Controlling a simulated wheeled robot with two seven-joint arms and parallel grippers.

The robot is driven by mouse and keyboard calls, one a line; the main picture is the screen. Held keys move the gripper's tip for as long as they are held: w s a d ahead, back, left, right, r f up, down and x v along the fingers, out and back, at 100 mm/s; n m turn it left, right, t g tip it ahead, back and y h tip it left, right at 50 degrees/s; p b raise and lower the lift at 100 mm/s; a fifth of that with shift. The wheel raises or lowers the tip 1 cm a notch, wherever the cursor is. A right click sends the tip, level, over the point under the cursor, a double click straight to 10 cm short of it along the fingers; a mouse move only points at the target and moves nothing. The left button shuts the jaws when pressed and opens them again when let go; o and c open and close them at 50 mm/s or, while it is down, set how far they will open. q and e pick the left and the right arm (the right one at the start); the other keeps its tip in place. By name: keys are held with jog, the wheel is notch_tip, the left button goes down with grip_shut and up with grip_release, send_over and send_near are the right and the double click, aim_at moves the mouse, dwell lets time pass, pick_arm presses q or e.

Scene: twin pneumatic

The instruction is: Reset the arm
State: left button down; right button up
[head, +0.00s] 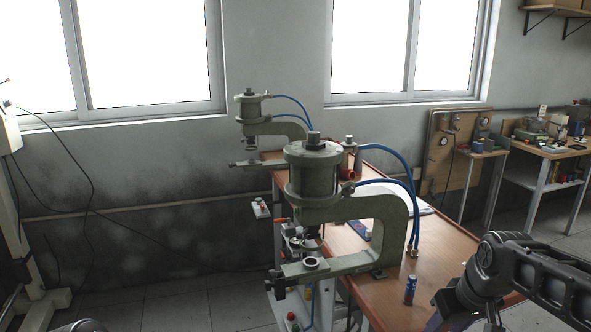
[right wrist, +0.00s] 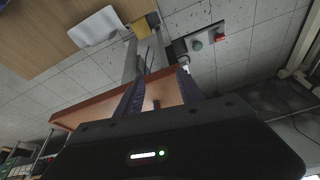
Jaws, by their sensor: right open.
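My right arm (head: 525,272) comes in from the right, over the front right of the wooden workbench (head: 395,295). In the right wrist view, the two dark fingers of my right gripper (right wrist: 158,92) stand apart with nothing between them. The workbench's reddish-brown edge (right wrist: 92,108) shows behind them. In the head view the right gripper is largely cut off at the bottom edge. Of my left arm only a dark rounded part shows at the bottom left; its gripper is out of the picture.
A green pneumatic press (head: 312,185) stands on the bench, with a second press (head: 250,115) behind it. Blue hoses (head: 405,165) arch to the right. A small blue can (head: 410,290) stands close to my right arm. A control box with a red button (right wrist: 220,38) shows in the wrist view.

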jog(key=w+a+f+m+t+y, duration=0.1)
jog(key=a+f, duration=0.5)
jog(key=f, duration=0.4)
jog(key=w+a+f+m+t+y, duration=0.1)
jog(key=w+a+f, duration=0.1)
jog(key=a+f, duration=0.65)
jog(key=s+a+f+g, duration=0.2)
jog(key=s+a+f, duration=0.2)
jog(key=s+f, duration=0.6)
jog(key=s+a+f+m+g+y, duration=0.1)
jog(key=s+a+f+g, duration=0.2)
jog(key=s+f, duration=0.8)
jog(key=s+a, duration=0.1)
jog(key=s, duration=0.3)
jog(key=shift+f, duration=0.25)
jog(key=shift+s+a, duration=0.1)
